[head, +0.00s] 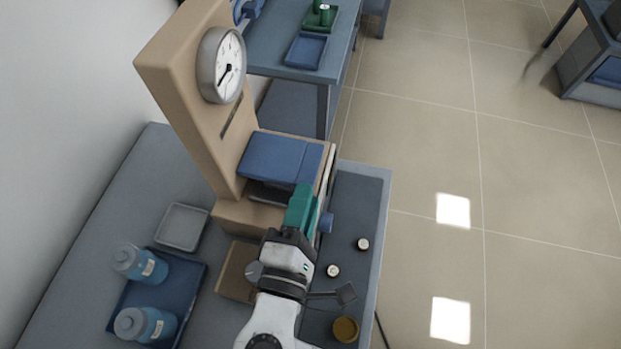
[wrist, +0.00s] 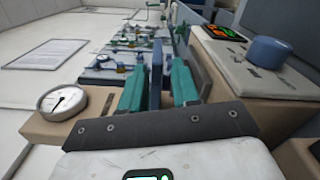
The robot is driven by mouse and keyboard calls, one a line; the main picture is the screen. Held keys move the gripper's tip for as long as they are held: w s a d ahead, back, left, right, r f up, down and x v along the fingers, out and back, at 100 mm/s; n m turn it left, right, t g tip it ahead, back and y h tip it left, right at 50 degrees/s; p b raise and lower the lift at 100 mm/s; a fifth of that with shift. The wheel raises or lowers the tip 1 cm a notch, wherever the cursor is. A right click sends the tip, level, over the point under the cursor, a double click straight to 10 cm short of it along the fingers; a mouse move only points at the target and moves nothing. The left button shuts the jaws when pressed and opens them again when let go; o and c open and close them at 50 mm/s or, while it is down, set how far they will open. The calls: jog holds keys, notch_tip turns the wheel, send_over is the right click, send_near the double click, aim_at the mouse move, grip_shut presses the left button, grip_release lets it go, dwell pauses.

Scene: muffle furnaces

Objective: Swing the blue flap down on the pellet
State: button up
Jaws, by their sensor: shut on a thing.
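The blue flap (head: 277,157) is a thick blue slab on the beige machine, above a dark gap in the head view. My gripper (head: 304,197), with teal fingers, is at the flap's near right edge. In the wrist view a narrow blue edge (wrist: 156,75), which looks like the flap's, stands between the two fingers of my gripper (wrist: 158,88). The gripper is shut on it. I cannot make out a pellet under the flap; that area is mostly hidden by the flap and my gripper.
The beige machine (head: 180,90) carries a round gauge (head: 221,65) and a blue knob (wrist: 269,52). Two small round pieces (head: 333,270) (head: 362,244) and a brown-yellow disc (head: 345,329) lie on the dark mat (head: 355,205).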

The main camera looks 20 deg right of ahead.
jog(key=v, duration=0.6)
jog(key=shift+p, duration=0.4)
